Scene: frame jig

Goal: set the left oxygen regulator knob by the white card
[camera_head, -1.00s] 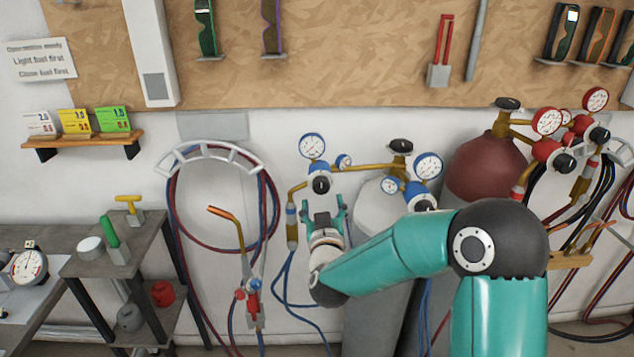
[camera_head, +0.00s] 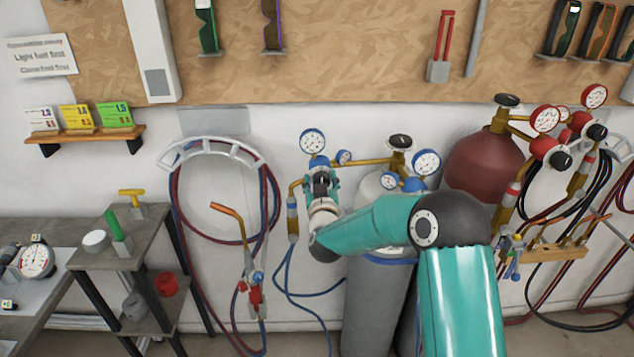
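The left oxygen regulator (camera_head: 319,162) is blue and brass, with a white-faced gauge (camera_head: 312,141) on top and a smaller gauge to its right. My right gripper (camera_head: 321,180) is up against the front of this regulator, over where its black knob sits. The knob is mostly hidden by the gripper. The fingers are small and foreshortened, so I cannot tell how far they are closed. The white card (camera_head: 41,120) stands at the left of a wooden shelf; its numbers are too small to read surely. My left gripper is not in view.
Yellow (camera_head: 77,117) and green (camera_head: 116,115) cards stand beside the white one. A second blue regulator (camera_head: 415,180) is just right of my gripper. A torch (camera_head: 250,285) and its hoses (camera_head: 180,210) hang to the left. A red cylinder (camera_head: 484,165) stands at the right.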

